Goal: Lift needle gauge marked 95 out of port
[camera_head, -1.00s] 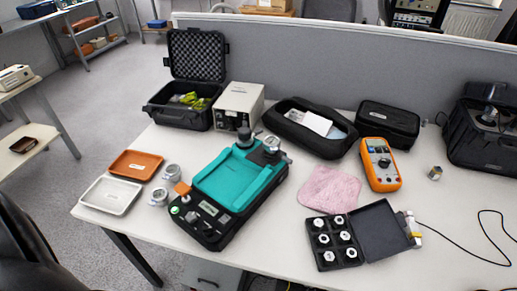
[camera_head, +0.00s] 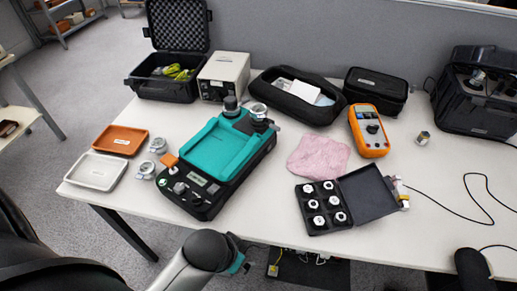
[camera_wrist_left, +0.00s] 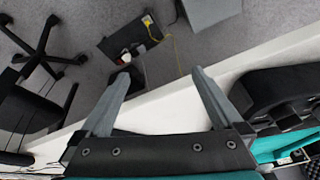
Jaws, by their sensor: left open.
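A teal and black calibration unit (camera_head: 215,150) stands on the table. A round silver-rimmed gauge (camera_head: 259,111) sits upright at its back right corner, beside a black cylindrical knob (camera_head: 231,106). Two loose round silver gauges, one farther back (camera_head: 159,145) and one nearer (camera_head: 147,170), lie left of the unit. The marking 95 cannot be read on any of them. My left gripper (camera_head: 238,264) is low in front of the table edge, apart from the unit. In the left wrist view its fingers (camera_wrist_left: 161,73) are spread, with nothing between them.
Orange (camera_head: 118,140) and white (camera_head: 96,171) trays lie at the left. A black case of white-topped fittings (camera_head: 325,208), pink cloth (camera_head: 319,156) and orange meter (camera_head: 369,131) are to the right. Cases and a beige box (camera_head: 224,76) line the back. The front-left tabletop is clear.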

